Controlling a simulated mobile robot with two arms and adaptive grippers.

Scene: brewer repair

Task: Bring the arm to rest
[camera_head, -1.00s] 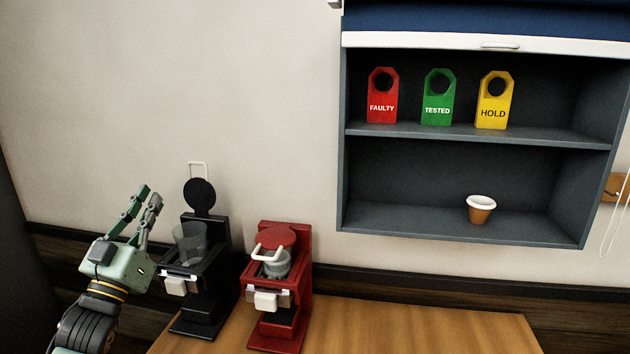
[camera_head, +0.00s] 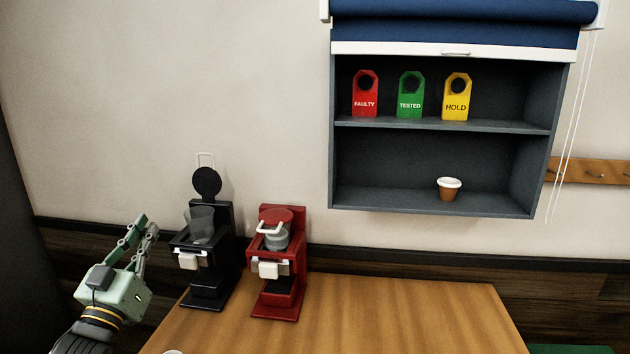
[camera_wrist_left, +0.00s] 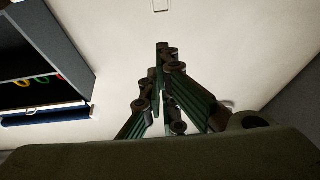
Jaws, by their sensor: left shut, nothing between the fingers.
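My left gripper (camera_head: 146,226) is at the lower left of the head view, pointing up, left of the black brewer and apart from it. Its pale green fingers are together with nothing between them. In the left wrist view its fingers (camera_wrist_left: 163,50) meet at the tips against the bare wall. The black brewer (camera_head: 208,270) stands on the table with its round lid raised and a clear container in its top. The red brewer (camera_head: 278,270) stands right of it with its red lid lowered over a clear container. My right gripper is out of view.
The wooden table (camera_head: 400,315) is clear right of the brewers. A grey wall cabinet (camera_head: 332,160) holds red FAULTY (camera_head: 365,103), green TESTED (camera_head: 410,104) and yellow HOLD (camera_head: 456,107) tags above and a brown cup (camera_head: 448,192) below. A blue blind (camera_head: 450,33) is rolled up above. A peg rail (camera_head: 590,172) hangs at right.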

